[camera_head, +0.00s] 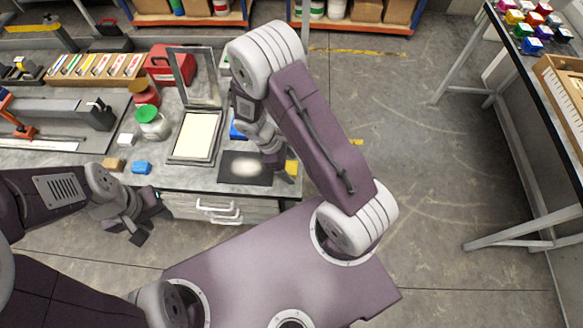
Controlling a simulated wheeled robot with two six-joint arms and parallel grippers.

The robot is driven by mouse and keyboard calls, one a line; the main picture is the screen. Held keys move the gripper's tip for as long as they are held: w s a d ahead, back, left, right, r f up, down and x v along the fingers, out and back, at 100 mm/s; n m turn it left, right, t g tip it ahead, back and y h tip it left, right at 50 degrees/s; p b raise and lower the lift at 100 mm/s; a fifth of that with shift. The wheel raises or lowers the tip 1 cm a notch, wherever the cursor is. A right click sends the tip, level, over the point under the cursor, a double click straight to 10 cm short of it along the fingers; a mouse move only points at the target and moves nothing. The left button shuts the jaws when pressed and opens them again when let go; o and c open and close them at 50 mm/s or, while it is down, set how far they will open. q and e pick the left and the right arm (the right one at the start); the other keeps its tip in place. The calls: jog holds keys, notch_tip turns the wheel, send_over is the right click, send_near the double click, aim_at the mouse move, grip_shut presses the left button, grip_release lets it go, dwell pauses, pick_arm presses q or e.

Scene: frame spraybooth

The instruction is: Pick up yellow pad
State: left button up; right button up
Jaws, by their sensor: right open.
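The yellow pad (292,168) lies at the front right of the workbench, partly hidden by my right gripper. My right gripper (277,164) is open and points down just left of the pad, over the right edge of a black mat (228,176) with a pale patch. I cannot tell whether it touches the pad. My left gripper (144,222) hangs in front of the bench's front edge, far left of the pad. Its fingers look apart, with nothing between them.
A framed screen (175,151) with a raised lid stands left of the mat. A blue thing (237,131) sits behind the mat. Another table (551,110) stands at right.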

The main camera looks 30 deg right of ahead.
aim_at(296, 167)
jog(key=c, duration=1.4)
notch_tip(296, 167, up, 4)
jog(key=shift+w+a+r, duration=0.1)
jog(key=s+r, duration=0.2)
jog(key=s, duration=0.2)
jog(key=s+r, duration=0.2)
jog(key=s, duration=0.2)
jog(key=s+r, duration=0.3)
jog(key=s, duration=0.1)
jog(key=shift+a+b, duration=0.2)
jog(key=shift+b, duration=0.2)
jog(key=shift+w, duration=0.1)
